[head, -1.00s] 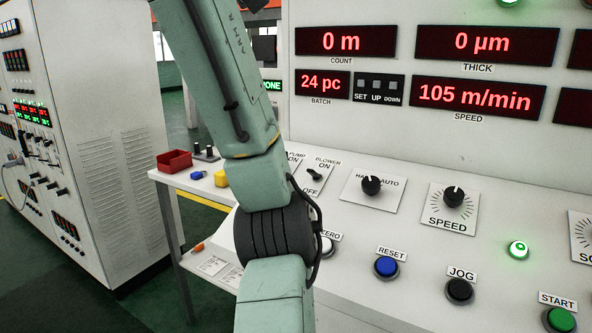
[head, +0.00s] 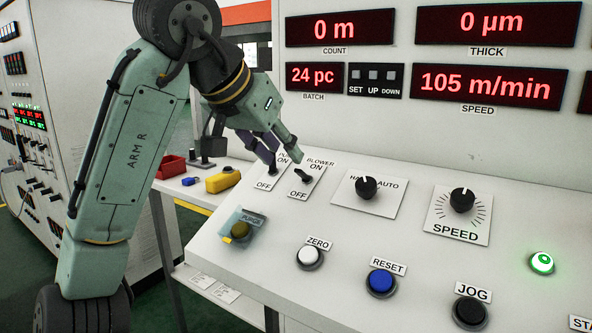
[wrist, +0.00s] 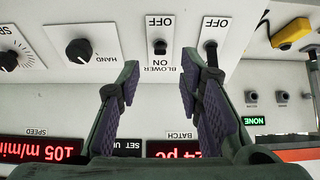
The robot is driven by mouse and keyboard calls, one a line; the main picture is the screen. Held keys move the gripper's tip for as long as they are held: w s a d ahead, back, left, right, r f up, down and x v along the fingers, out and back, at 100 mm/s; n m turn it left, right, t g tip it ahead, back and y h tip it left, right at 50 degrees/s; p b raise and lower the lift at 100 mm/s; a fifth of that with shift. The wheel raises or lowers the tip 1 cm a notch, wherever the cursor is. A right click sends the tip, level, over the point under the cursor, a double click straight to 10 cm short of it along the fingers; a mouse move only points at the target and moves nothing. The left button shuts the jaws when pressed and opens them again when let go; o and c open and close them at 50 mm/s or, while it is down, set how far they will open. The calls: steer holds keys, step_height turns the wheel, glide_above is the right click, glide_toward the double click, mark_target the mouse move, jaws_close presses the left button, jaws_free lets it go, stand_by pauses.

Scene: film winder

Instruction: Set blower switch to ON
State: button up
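The blower switch (head: 304,178) is a small black toggle on a white plate marked ON at the top and OFF at the bottom, on the sloped panel. In the wrist view, the blower switch (wrist: 160,46) appears upside down, just beyond the gap between my fingers. I cannot tell for sure which way its lever leans. My gripper (head: 285,163) is open and empty, close above the pump and blower plates. In the wrist view, my gripper (wrist: 159,72) has its two purple-padded fingers apart, on either side of the blower plate's line. No contact with the toggle is visible.
The pump switch (wrist: 211,52) sits right beside the blower switch, close to one finger. The hand/auto knob (head: 366,188) and speed knob (head: 462,200) are to the right. Below are the covered purge button (head: 240,231), zero button (head: 309,257) and reset button (head: 381,282). The display wall rises behind.

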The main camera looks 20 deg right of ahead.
mark_target(298, 170)
steer(key=x, duration=0.8)
steer(key=shift+r+p, duration=0.1)
steer(key=shift+p, duration=0.25)
steer(key=shift+c, duration=0.2)
jaws_close()
